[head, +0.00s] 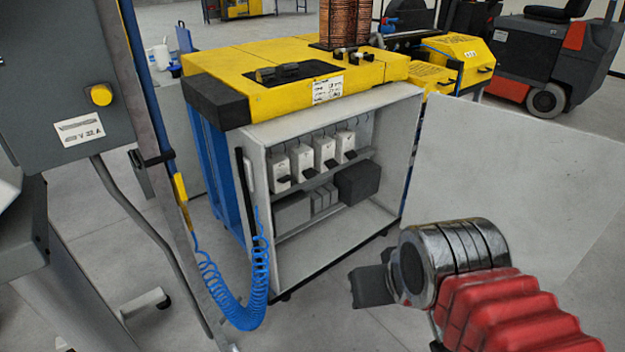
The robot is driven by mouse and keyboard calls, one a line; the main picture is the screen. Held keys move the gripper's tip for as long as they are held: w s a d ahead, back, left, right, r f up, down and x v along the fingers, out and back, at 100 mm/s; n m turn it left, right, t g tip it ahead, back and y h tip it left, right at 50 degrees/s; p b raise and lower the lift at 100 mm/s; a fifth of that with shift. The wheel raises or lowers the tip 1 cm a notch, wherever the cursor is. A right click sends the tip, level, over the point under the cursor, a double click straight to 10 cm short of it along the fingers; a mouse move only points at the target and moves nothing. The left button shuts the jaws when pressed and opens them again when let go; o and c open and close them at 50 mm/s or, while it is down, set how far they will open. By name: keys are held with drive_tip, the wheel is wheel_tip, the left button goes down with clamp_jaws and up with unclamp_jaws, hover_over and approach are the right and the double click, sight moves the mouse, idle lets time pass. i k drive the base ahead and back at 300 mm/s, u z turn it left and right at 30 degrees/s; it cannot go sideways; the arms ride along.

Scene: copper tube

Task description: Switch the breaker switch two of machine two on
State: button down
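Machine two's number is not readable; the nearest machine is a yellow-topped machine (225,75) with an open white cabinet (395,110). Inside, a row of several white breakers hangs on the upper shelf, each with a black lever low on its front. The second breaker from the left (302,158) has its lever (309,173) sticking out low, much like its neighbours' levers. I cannot read which is switch two or its on/off state. My gripper (368,287) is dark and partly hidden by my wrist. It is in front of the cabinet, to its lower right, apart from the breakers.
The open cabinet door (515,180) spreads to the right behind my arm. A blue coiled hose (240,310) hangs at the cabinet's left front corner. A grey control box (60,80) with a yellow button is at left. Dark boxes (358,182) sit below the breakers. Floor before the cabinet is clear.

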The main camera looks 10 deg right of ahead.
sight(310, 173)
drive_tip(key=i, duration=1)
drive_tip(key=u, duration=2.7)
drive_tip(key=k, duration=0.45)
drive_tip(key=u, duration=0.1)
